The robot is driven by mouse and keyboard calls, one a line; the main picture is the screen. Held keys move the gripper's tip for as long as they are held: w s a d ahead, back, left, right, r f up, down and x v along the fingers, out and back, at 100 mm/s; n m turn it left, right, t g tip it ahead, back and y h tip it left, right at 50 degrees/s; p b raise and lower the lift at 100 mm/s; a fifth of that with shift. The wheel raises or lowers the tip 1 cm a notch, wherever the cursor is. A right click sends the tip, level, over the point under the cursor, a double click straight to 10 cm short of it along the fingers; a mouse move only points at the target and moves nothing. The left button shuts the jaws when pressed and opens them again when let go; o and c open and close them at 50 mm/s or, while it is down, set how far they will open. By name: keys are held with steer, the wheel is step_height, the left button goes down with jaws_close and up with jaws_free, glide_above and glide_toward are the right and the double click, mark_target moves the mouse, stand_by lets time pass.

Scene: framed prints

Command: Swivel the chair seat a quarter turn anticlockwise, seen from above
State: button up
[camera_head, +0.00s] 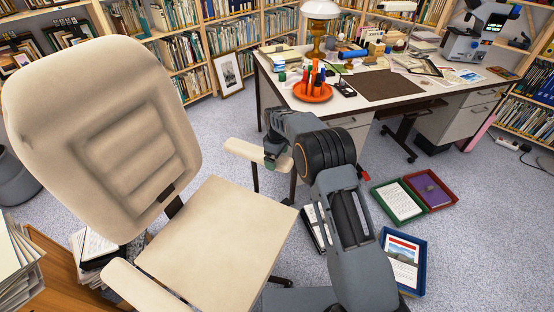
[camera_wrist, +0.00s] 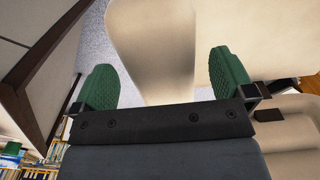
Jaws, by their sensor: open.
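The beige office chair has a tall padded backrest (camera_head: 105,130) at left and a flat seat (camera_head: 215,245) in the lower middle of the head view. Its far armrest (camera_head: 248,152) points toward the desk; the near armrest (camera_head: 145,290) is at the bottom. My gripper (camera_head: 274,158) is at the front end of the far armrest. In the wrist view my gripper (camera_wrist: 166,82) has its two green fingertips wide apart, with the beige armrest (camera_wrist: 155,45) between them. Gaps show beside both fingertips, but I cannot tell whether either touches. The chair's base is mostly hidden.
A desk (camera_head: 400,90) with a lamp (camera_head: 318,25) and an orange dish (camera_head: 313,92) stands behind my arm. Green (camera_head: 398,202), red (camera_head: 447,190) and blue (camera_head: 420,262) trays lie on the floor at right. A wooden surface (camera_head: 62,262) with papers is close at lower left.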

step_height(320, 180, up, 12)
steer(key=shift+r+p, duration=0.15)
steer(key=shift+p, duration=0.3)
stand_by(0.4)
